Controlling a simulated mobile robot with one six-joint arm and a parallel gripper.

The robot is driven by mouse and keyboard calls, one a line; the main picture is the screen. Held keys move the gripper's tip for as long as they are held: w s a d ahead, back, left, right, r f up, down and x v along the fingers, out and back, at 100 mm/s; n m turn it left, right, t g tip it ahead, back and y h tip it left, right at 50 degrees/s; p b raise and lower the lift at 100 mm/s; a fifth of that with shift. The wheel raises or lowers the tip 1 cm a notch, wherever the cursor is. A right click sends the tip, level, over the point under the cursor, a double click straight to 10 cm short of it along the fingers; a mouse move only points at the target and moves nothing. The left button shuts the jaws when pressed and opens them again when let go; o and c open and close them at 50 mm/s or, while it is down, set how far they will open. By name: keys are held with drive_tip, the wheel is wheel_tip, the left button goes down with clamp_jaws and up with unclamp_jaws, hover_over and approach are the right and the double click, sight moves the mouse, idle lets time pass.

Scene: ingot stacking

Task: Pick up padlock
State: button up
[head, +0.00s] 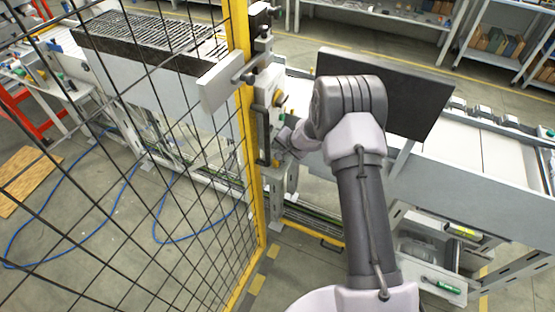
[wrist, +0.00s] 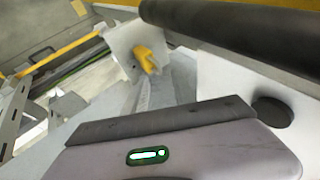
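I cannot pick out a padlock for certain. A small yellow piece (wrist: 147,60) shows on a pale plate (wrist: 126,48) in the wrist view; it may be the padlock or a handle, and its shape is unclear. In the head view, a small yellowish part (head: 280,99) sits on the latch hardware beside the yellow fence post (head: 243,90). My gripper (head: 286,142) is partly hidden behind my wrist, close to the dark latch handle (head: 262,135). The wrist view shows its grey body with a green light, but no fingertips can be made out.
A black mesh fence (head: 130,170) fills the left of the head view. A dark panel (head: 405,92) stands upright behind my arm, over a white conveyor (head: 480,150). A dark round bar (wrist: 240,32) crosses the top right of the wrist view. Open floor (head: 290,270) lies below.

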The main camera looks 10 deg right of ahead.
drive_tip(key=x, duration=0.3)
drive_tip(key=shift+a+f+p, duration=0.15)
drive_tip(key=shift+p, duration=0.15)
clamp_jaws()
idle(1.0)
